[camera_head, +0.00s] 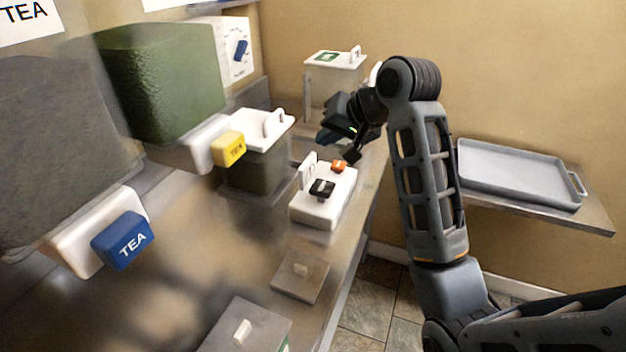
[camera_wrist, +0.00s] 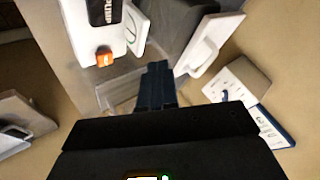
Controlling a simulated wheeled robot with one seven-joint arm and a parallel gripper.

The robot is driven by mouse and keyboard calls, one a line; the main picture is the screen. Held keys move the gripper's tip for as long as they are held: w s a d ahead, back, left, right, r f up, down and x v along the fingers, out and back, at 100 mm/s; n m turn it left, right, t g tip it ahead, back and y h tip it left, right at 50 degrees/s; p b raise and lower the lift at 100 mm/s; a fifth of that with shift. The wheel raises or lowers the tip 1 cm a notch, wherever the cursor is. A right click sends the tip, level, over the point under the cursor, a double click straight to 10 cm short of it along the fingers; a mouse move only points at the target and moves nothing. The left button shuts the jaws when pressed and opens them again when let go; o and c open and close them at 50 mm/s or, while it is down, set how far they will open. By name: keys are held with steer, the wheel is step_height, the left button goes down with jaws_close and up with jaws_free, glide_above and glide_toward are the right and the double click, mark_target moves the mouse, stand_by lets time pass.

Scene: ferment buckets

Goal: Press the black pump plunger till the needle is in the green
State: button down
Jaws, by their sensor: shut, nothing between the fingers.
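The pump is a white block (camera_head: 318,211) on the steel counter, with the black plunger (camera_head: 322,187) on top and an orange part (camera_head: 338,166) at its far end. A small white upright gauge plate (camera_head: 308,170) stands at its left side; its needle and green zone cannot be read. In the wrist view the black plunger (camera_wrist: 104,10) is at the top left edge, with the orange part (camera_wrist: 104,57) and gauge plate (camera_wrist: 136,28) near it. My gripper (camera_wrist: 157,68) is shut and empty, beyond the pump's far end and apart from the plunger.
A lidded bucket (camera_head: 258,172) stands left of the pump and another white-lidded container (camera_head: 335,60) behind. Yellow (camera_head: 228,149) and blue (camera_head: 123,241) tea taps jut over the counter. A grey tray (camera_head: 520,175) lies on a right shelf. Counter space in front of the pump is partly free.

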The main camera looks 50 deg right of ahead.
mark_target(324, 186)
steer(key=shift+f, duration=0.1)
stand_by(0.3)
step_height(324, 186, down, 8)
steer(key=b, duration=0.3)
steer(key=shift+f+b, duration=0.2)
steer(key=shift+b, duration=0.2)
steer(key=shift+f, duration=0.1)
steer(key=shift+f, duration=0.1)
stand_by(1.7)
steer(key=shift+f, duration=0.3)
steer(key=shift+f+b, duration=0.35)
steer(key=shift+f, duration=1.3)
stand_by(1.8)
steer(key=shift+r, duration=0.15)
steer(key=shift+r+p, duration=1.95)
steer(key=shift+p, duration=0.35)
